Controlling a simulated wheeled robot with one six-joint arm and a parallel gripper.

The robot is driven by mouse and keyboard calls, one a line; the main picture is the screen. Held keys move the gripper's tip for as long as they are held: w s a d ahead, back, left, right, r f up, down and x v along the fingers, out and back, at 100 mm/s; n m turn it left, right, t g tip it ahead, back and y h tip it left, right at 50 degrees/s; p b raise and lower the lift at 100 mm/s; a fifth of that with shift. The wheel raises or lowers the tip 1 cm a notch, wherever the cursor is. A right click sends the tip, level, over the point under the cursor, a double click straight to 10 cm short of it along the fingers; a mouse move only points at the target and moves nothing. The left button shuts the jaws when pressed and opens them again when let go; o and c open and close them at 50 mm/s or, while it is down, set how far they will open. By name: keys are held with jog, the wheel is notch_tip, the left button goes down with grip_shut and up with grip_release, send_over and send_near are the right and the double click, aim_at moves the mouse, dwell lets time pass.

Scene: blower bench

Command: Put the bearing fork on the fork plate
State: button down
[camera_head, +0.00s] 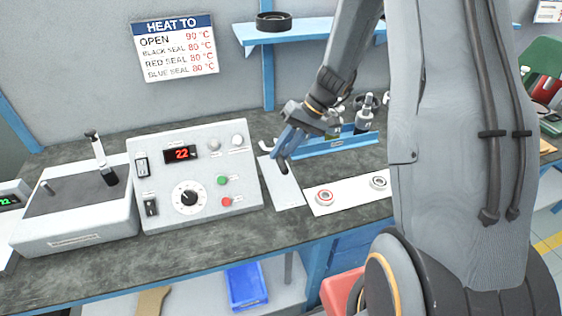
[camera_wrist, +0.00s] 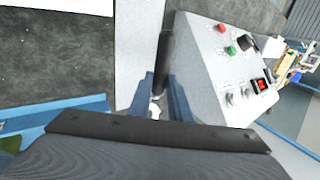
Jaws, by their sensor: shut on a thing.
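My gripper (camera_head: 282,150) is shut on the bearing fork (camera_head: 285,167), held above the bench. In the wrist view, the fork's dark handle (camera_wrist: 166,52) sticks out beyond my fingers (camera_wrist: 163,97), with a small pale metal part showing between them. In the head view, a pale curved end pokes out to the left of my fingers. A plain white plate (camera_head: 287,191), likely the fork plate, lies flat beneath, right of the heater box; it also shows in the wrist view (camera_wrist: 133,40). Its visible surface is empty. I cannot tell the exact gap between fork and plate.
The heater control box (camera_head: 205,185), reading 22, stands close on the left. A white board (camera_head: 350,193) with a red-marked ring and a dark-marked ring lies to the right. A blue rack (camera_head: 335,146) with metal tools is behind. A blue shelf (camera_head: 310,32) is above.

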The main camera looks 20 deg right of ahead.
jog(key=shift+f+p, duration=0.55)
jog(key=shift+f, duration=1.8)
jog(key=shift+f, duration=0.15)
jog(key=c, duration=1.6)
grip_release()
jog(key=shift+c, duration=0.2)
jog(key=shift+r, duration=0.25)
jog(key=b+v, duration=0.3)
jog(key=v, duration=0.7)
jog(key=s+a+r+h, duration=0.1)
jog(key=s+a+h, duration=0.1)
jog(key=s, duration=0.6)
jog(key=s+a+r+h, duration=0.1)
jog(key=s+a+h, duration=0.2)
jog(key=s, duration=0.6)
jog(key=shift+s+a+t+h, duration=0.15)
jog(key=shift+a+t+h, duration=0.2)
jog(key=shift+h, duration=0.55)
